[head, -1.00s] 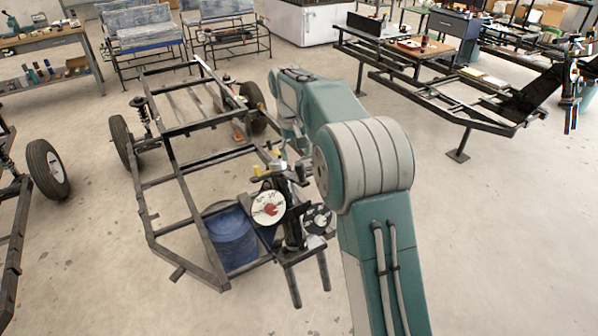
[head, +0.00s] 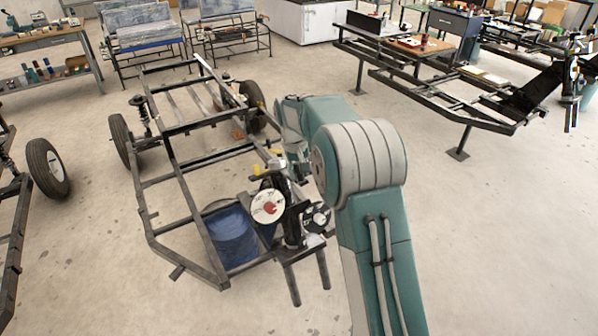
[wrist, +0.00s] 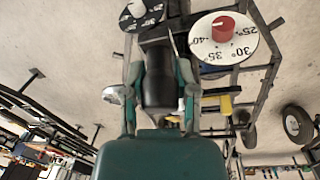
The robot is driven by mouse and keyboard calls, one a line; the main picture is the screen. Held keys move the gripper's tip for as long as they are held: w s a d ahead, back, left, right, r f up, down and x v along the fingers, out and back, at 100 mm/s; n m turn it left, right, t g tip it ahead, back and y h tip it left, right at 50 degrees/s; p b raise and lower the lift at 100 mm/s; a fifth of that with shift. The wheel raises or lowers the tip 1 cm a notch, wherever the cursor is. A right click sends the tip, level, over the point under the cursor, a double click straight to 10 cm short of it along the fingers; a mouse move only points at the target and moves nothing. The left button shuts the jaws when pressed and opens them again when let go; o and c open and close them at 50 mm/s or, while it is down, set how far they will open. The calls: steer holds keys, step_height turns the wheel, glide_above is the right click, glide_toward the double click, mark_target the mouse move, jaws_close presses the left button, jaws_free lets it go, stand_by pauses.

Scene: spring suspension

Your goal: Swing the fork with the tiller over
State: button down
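The fork (head: 290,278), with two dark legs pointing down, stands at the near right corner of a black buggy frame (head: 160,215) in the head view. A white dial with a red hub (head: 268,206) sits on its left and a smaller black dial (head: 318,215) on its right. In the wrist view my gripper (wrist: 155,48) has one teal finger on each side of a thick black cylinder (wrist: 159,82), perhaps the tiller's grip. Whether the fingers press on it is unclear. The white dial (wrist: 222,42) shows degree marks. In the head view my arm hides most of the gripper.
A blue drum (head: 232,240) stands inside the frame's near end. Yellow-tipped parts (head: 262,170) stick out beside the fork. Another black frame on posts (head: 440,95) is at right. A wheel (head: 45,168) stands at left. The floor right of my arm is clear.

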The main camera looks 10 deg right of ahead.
steer(key=shift+f, duration=0.1)
steer(key=a+f+m+h, duration=0.1)
steer(key=a+m+h, duration=0.1)
steer(key=a+m, duration=0.5)
steer(key=shift+a+f+g+h, duration=0.3)
steer(key=shift+a+g+h, duration=0.1)
steer(key=shift+a, duration=1.25)
steer(key=shift+c, duration=1.9)
jaws_free()
steer(key=shift+a+r, duration=0.1)
steer(key=v, duration=1.2)
